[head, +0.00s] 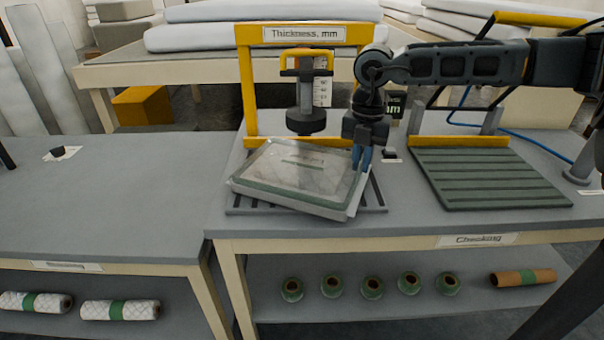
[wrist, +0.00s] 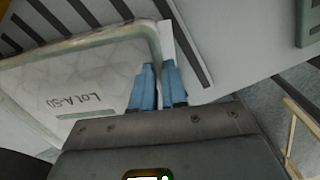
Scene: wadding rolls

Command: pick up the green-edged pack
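The green-edged pack (head: 295,174) is a flat, pale, clear-wrapped slab with a green border, lying askew over a dark slatted grate (head: 376,192) under the thickness gauge. Its top, marked with dark lettering, also shows in the wrist view (wrist: 70,85). My gripper (head: 362,158) points down at the pack's right edge. In the wrist view, its two blue fingers (wrist: 159,80) stand close together with the pack's edge between them, and look shut on it. The fingertips' contact is partly hidden. I cannot tell whether the pack is lifted off the grate.
The yellow gauge frame (head: 248,90) and its round black presser foot (head: 306,122) stand just behind and above the pack. A green ribbed plate (head: 487,178) lies to the right. The left table (head: 110,200) is mostly clear. Several green rolls (head: 372,287) sit on the lower shelf.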

